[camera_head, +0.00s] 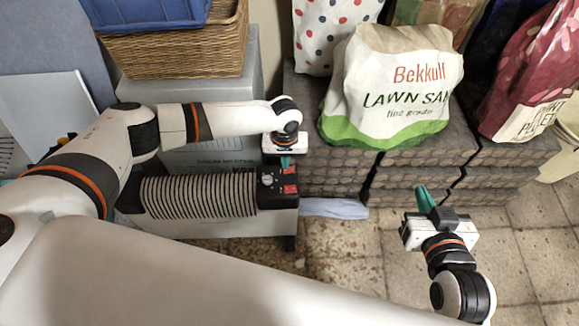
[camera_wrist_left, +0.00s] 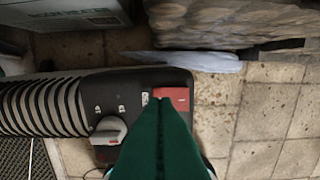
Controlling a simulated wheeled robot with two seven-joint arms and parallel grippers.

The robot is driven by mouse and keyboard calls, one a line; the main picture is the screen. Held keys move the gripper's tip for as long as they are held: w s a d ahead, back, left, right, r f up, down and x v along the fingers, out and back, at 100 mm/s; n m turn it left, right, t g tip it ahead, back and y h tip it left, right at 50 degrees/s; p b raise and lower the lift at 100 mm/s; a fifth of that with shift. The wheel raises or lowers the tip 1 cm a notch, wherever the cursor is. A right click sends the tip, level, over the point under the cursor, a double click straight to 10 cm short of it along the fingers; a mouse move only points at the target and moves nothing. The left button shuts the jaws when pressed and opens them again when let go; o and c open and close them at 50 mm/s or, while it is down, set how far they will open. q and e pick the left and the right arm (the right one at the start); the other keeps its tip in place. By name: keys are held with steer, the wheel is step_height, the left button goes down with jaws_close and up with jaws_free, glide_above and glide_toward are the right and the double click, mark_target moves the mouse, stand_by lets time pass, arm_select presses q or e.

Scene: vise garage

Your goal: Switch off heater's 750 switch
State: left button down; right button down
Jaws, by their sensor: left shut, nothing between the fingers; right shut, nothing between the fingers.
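The heater (camera_head: 200,196) has a ribbed grille and a black control panel on its right end. On the panel are two red switches, an upper one (camera_head: 289,170) and a lower one (camera_head: 290,189); their labels are too small to read. My left gripper (camera_head: 285,162) is shut and empty, its teal fingers pointing down at the upper switch. In the left wrist view the fingertips overlap the edge of one red switch (camera_wrist_left: 175,98); I cannot tell whether they touch. The fingers hide the panel beside it. A grey knob (camera_wrist_left: 108,132) sits left of them. My right gripper (camera_head: 425,197) is shut and empty over the floor.
Stacked dark blocks (camera_head: 340,172) stand behind and right of the heater, bearing a Bekkulf lawn sand bag (camera_head: 400,85). A grey box with a wicker basket (camera_head: 180,55) is behind the heater. A pale cloth (camera_head: 335,208) lies beside it. Tiled floor in front is clear.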

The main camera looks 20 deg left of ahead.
arm_select(q)
steer(key=shift+r+p, duration=0.45)
steer(key=shift+p, duration=0.05)
steer(key=shift+r+p, duration=0.4)
steer(key=shift+p, duration=0.05)
steer(key=shift+r+p, duration=0.4)
steer(key=shift+p, duration=0.15)
steer(key=shift+r+p, duration=0.25)
steer(key=shift+p, duration=0.05)
steer(key=shift+r, duration=0.2)
steer(key=shift+r+p, duration=0.75)
steer(key=shift+p, duration=0.45)
steer(key=shift+r, duration=0.2)
arm_select(e)
steer(key=s+d+f+g+h, duration=0.2)
steer(key=s+d+f+g, duration=0.2)
steer(key=s+f+g, duration=0.5)
steer(key=s+g, duration=0.1)
steer(key=s, duration=0.2)
steer(key=shift+d+m+h, duration=0.3)
steer(key=shift+r, duration=0.1)
